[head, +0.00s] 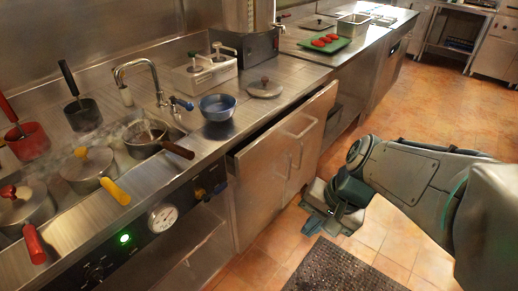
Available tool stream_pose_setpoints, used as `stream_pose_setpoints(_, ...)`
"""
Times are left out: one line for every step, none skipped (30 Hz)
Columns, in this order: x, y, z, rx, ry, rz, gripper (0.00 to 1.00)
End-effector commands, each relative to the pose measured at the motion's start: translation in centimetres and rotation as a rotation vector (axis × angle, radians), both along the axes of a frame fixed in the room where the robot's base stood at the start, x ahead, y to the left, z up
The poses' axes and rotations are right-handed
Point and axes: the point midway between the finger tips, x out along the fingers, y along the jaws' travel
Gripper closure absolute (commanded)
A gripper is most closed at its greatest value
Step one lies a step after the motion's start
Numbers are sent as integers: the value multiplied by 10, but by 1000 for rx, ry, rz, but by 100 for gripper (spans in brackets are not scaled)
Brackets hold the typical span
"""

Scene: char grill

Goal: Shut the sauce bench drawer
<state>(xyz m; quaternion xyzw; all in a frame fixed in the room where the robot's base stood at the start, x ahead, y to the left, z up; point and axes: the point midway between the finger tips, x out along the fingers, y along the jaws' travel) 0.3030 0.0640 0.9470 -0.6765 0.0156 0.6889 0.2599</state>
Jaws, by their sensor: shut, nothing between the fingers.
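The sauce bench drawer (274,146) is a steel drawer under the counter, in the middle of the head view. It stands partly pulled out, with a dark gap showing between its top edge and the counter. Its bar handle (302,126) is on the front, toward the right. My gripper (320,222) is shut and empty, in front of the bench over the tiled floor. It is lower in the picture than the handle and appears apart from the drawer. The drawer's inside is mostly hidden.
Cabinet doors with upright handles (290,166) are below the drawer. A blue bowl (218,107) and a lid (265,88) sit on the counter above. Pots and a sieve (146,134) stand at left. A dark floor mat (340,270) lies in front; tiles at right are clear.

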Motion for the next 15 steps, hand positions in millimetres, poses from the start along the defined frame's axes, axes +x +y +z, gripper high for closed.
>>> stream_pose_setpoints(6,12,-32,83,61,-75,100)
stream_pose_setpoints(10,20,-40,138,96,-122,100)
stream_pose_setpoints(16,30,-51,209,140,-183,100)
stream_pose_setpoints(22,37,-58,264,175,-232,100)
stream_pose_setpoints(27,43,-65,318,208,-279,100)
stream_pose_setpoints(36,51,-73,393,251,-343,100)
stream_pose_setpoints(44,57,-79,448,283,-391,100)
stream_pose_setpoints(52,61,-85,504,313,-438,100)
stream_pose_setpoints(63,67,-92,578,356,-502,100)
stream_pose_setpoints(72,70,-98,636,386,-550,100)
stream_pose_setpoints(81,72,-103,694,416,-599,100)
stream_pose_setpoints(95,74,-110,771,453,-662,100)
stream_pose_setpoints(105,74,-115,829,481,-710,100)
stream_pose_setpoints(116,73,-120,887,508,-758,100)
stream_pose_setpoints(130,71,-127,963,540,-817,100)
